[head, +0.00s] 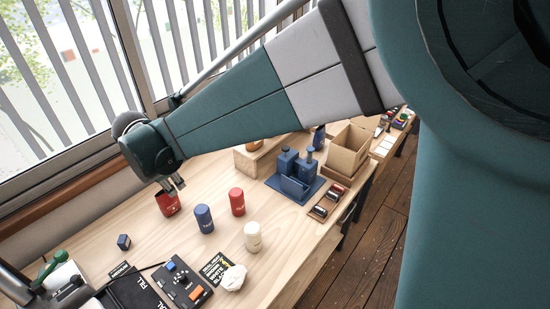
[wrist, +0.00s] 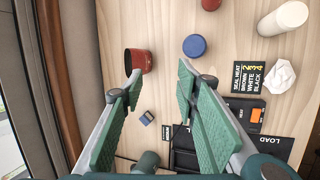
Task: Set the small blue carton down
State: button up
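The small blue carton (head: 124,242) stands on the wooden table toward the left in the head view. In the wrist view the carton (wrist: 147,117) lies between my two green fingers, beyond them on the table. My gripper (head: 174,186) is above the table, up and to the right of the carton in the head view and apart from it. In the wrist view my gripper (wrist: 159,70) has its fingers spread wide with nothing held between them.
A red cup (head: 169,207) is just below my gripper; blue (head: 204,219), red (head: 237,202) and cream (head: 253,237) canisters stand to its right. A control box (head: 183,285) and crumpled paper (head: 233,278) lie at the front. Bare table surrounds the carton.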

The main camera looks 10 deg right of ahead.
jog(key=s+d+r+m, duration=0.2)
jog(key=d+r+m, duration=0.15)
jog(key=d, duration=0.55)
jog(key=s+d+r+m, duration=0.15)
jog(key=d+m, duration=0.25)
jog(key=d, duration=0.5)
jog(key=s+d+r+m, duration=0.2)
jog(key=d+r+m, duration=0.2)
jog(key=d, duration=0.6)
jog(key=s+d+f+m+t, duration=0.1)
jog(key=s+d+m, duration=0.6)
jog(key=d, duration=0.3)
jog(key=s+d+f+m+t, duration=0.1)
jog(key=s+d+m, duration=0.6)
jog(key=d, duration=0.3)
jog(key=shift+s+t, duration=0.3)
jog(key=shift+s, duration=0.5)
jog(key=shift+m, duration=0.25)
